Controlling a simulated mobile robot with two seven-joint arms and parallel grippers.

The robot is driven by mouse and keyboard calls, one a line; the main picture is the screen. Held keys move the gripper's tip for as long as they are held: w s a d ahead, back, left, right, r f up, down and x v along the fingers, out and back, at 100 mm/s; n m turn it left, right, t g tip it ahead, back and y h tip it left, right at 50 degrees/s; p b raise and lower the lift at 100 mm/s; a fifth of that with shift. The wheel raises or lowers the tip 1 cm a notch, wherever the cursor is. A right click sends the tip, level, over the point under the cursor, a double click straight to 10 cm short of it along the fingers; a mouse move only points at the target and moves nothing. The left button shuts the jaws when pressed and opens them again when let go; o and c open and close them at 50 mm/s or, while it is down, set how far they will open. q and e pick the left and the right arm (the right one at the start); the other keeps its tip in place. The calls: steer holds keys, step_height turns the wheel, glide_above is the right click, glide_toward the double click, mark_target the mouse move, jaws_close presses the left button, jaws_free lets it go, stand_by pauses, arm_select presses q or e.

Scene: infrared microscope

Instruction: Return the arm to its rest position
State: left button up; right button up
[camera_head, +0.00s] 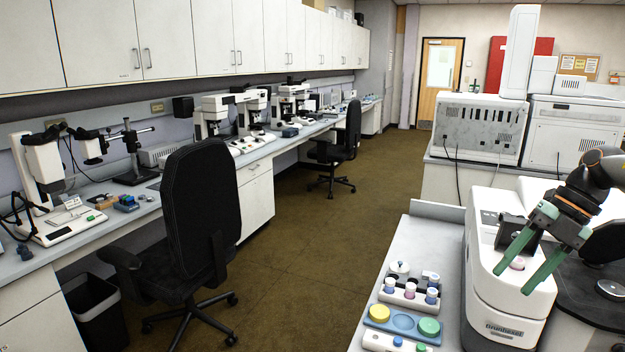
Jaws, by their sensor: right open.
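My right gripper (512,280) comes in from the right edge of the head view. Its two green fingers are spread apart and point down and left, over the top of the white instrument (506,308). A small round item with a pink top (517,263) shows between the fingers, on the instrument's top; I see no finger closed on it. The black wrist of the right arm hides part of the instrument behind it. My left gripper is not in view.
A rack with several small vials (410,297) stands left of the instrument, with a blue tray (378,324) holding yellow and green discs in front. A black chair (204,210) stands by the left bench.

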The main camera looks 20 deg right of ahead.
steer(key=s+a+f+m+t, duration=0.1)
steer(key=a+f+m+t, duration=0.3)
steer(key=f, duration=0.6)
steer(key=s+a+f+m+t, duration=0.25)
steer(key=f+m, duration=0.25)
steer(key=f, duration=0.5)
steer(key=s+a+f+m+t, duration=0.1)
steer(key=a+f+m+t, duration=0.35)
steer(key=f, duration=0.65)
steer(key=s+a+f+m+g+h, duration=0.1)
steer(key=s+a+f+m, duration=0.2)
steer(key=a, duration=0.3)
steer(key=s+a+f+m+g+h, duration=0.1)
steer(key=s+a+f+m, duration=0.2)
steer(key=a+m, duration=0.2)
steer(key=s+a+f+m+g+h, duration=0.1)
steer(key=s+a+f+m, duration=0.2)
steer(key=a, duration=0.5)
steer(key=shift+s+a+f+m+p, duration=0.15)
steer(key=shift+a+f+m+p, duration=0.1)
steer(key=shift+a+m+p, duration=0.15)
steer(key=shift+c, duration=0.4)
steer(key=shift+d, duration=0.15)
